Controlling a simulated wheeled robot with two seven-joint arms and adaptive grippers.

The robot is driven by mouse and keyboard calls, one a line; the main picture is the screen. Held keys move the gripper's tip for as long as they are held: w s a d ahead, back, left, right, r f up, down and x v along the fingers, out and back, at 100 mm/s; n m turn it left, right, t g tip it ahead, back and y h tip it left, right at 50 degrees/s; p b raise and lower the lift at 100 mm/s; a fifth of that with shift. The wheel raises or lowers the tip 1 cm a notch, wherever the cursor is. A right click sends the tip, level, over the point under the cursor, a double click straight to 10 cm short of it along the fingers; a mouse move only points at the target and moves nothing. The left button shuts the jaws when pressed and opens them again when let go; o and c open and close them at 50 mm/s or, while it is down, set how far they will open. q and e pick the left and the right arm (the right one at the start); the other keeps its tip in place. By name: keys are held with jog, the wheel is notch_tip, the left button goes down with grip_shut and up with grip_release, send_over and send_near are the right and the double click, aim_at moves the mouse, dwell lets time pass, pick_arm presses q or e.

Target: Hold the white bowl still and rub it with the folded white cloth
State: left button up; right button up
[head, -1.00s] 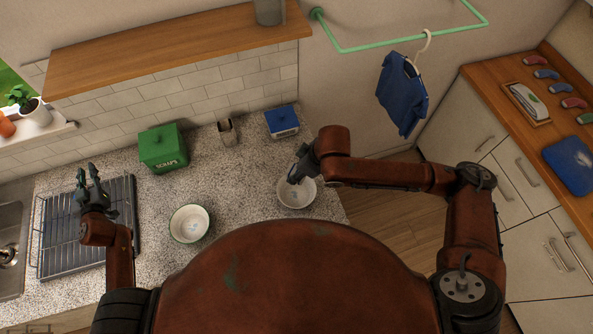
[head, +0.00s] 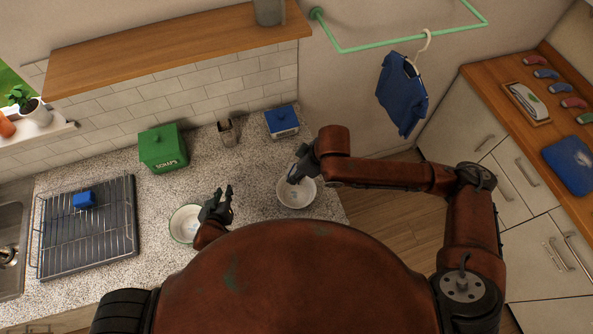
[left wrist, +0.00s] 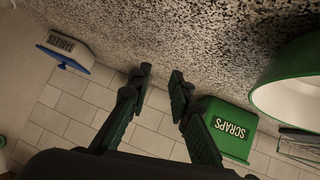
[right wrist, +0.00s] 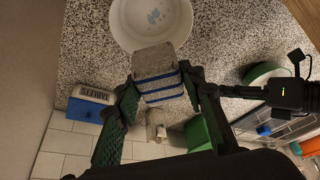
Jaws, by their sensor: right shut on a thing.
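The white bowl (head: 296,199) stands on the speckled counter under my right gripper (head: 299,175). In the right wrist view the white bowl (right wrist: 177,18) shows pale blue marks inside. My right gripper (right wrist: 162,88) is shut on the folded white cloth (right wrist: 155,62), which has blue stripes. The cloth's far end overlaps the bowl's near rim in that view; I cannot tell whether they touch. My left gripper (head: 218,201) is open and empty, to the left of the white bowl and beside a second bowl; its spread fingers (left wrist: 161,76) show in the left wrist view.
The second bowl (head: 180,224), green outside, is partly hidden by my left gripper. A green SCRAPS bin (head: 163,150), a small holder (head: 228,134) and a blue-lidded box (head: 282,123) stand at the back. A rack (head: 90,245) with a blue sponge (head: 84,199) is at left.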

pick_arm(q)
jog(key=s+d+r+m+g+h, duration=0.1)
jog(key=s+d+r+h, duration=0.15)
jog(key=d, duration=0.65)
jog(key=s+d+r+m+h, duration=0.1)
jog(key=s+d, duration=0.2)
jog(key=d, duration=0.5)
jog(key=shift+x, duration=5.25)
jog(key=shift+c, duration=0.5)
jog(key=shift+s, duration=0.1)
grip_shut()
